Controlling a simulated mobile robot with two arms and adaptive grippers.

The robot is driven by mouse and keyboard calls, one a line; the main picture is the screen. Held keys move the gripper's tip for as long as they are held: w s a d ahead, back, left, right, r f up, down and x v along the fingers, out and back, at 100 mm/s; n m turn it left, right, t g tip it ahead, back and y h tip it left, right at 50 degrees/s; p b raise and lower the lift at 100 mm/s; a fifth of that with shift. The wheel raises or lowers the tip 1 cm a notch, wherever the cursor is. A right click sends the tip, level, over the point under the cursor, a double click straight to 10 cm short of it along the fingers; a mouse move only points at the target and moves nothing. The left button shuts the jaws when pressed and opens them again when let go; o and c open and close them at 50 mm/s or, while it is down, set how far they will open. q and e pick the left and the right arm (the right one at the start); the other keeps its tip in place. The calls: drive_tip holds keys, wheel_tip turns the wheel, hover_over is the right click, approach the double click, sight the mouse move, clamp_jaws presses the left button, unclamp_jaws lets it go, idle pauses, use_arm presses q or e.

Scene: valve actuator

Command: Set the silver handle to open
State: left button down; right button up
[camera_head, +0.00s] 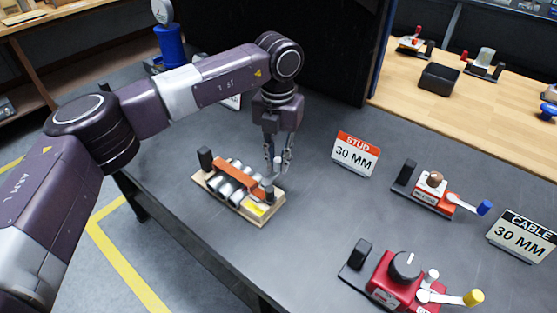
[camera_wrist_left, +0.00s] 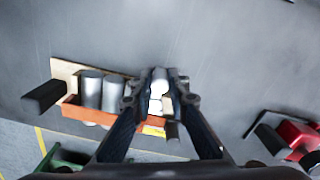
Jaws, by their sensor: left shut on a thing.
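A wooden-based device (camera_head: 262,220) with several silver cylinders (camera_head: 237,178) and an orange bar (camera_head: 225,178) sits on the dark table, below my left gripper. My left gripper (camera_head: 277,166) points down at the right end of this device, its fingers close together on a small silver part there, which I take for the silver handle. In the left wrist view the silver handle (camera_wrist_left: 159,88) shows pale between the fingertips (camera_wrist_left: 162,80), partly hidden by them. The orange bar (camera_wrist_left: 88,114) and grey cylinders (camera_wrist_left: 91,90) lie to its left. My right gripper is not in view.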

sight(278, 160)
use_arm(q)
drive_tip(key=c, duration=1.8)
unclamp_jaws()
drive_tip(key=shift+c, duration=0.2)
drive_tip(key=shift+r, duration=0.1)
wheel_tip(278, 160, up, 12)
